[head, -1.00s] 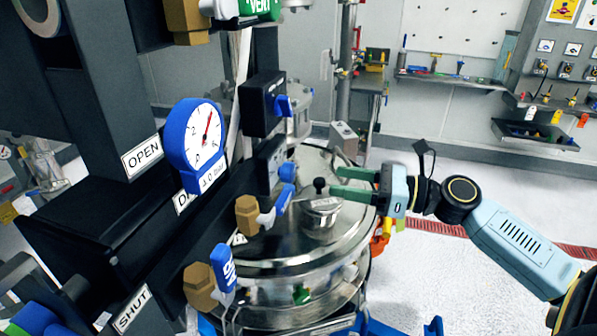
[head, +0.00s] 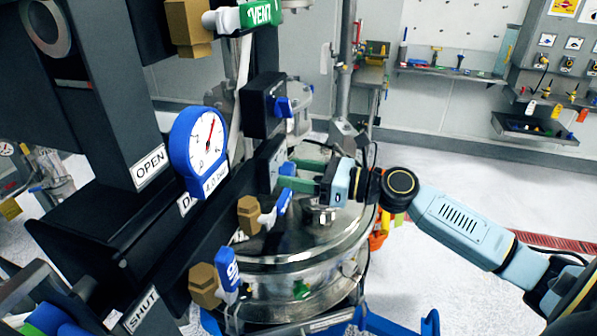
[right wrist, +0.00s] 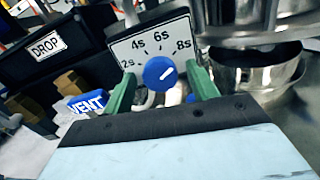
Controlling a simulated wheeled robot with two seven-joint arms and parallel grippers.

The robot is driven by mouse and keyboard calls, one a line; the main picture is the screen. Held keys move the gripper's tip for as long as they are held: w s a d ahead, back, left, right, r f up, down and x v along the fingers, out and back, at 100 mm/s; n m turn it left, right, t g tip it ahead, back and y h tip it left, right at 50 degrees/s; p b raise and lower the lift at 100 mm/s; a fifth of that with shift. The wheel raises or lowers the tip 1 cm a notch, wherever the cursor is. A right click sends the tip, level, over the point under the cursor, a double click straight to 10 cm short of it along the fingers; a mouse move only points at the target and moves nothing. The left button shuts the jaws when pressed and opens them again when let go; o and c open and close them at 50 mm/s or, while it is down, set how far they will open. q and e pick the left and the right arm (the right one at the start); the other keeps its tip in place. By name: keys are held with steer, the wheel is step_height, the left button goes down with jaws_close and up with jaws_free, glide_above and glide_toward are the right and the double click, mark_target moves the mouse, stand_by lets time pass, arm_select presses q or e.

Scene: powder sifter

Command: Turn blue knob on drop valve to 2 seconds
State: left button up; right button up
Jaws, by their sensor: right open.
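The blue knob (right wrist: 159,73) sits on a white dial plate (right wrist: 127,47) marked 2s, 4s, 6s and 8s. Its white pointer line slants up to the right, toward the 8s side. My right gripper (right wrist: 162,88) is open, with one green finger on each side of the knob; I cannot tell whether they touch it. In the head view, the right gripper (head: 290,175) reaches from the right to the dark control box (head: 269,163), where the knob (head: 287,168) is partly hidden by the fingers. My left gripper is not in view.
A blue gauge (head: 198,150) stands left of the control box. Another dark box with a blue knob (head: 283,107) is above. Blue-handled valves (head: 228,270) are below. A shiny metal vessel (head: 300,255) lies under my right gripper. A DROP sign (right wrist: 47,45) shows at the left.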

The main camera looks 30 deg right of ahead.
steer(key=c, duration=1)
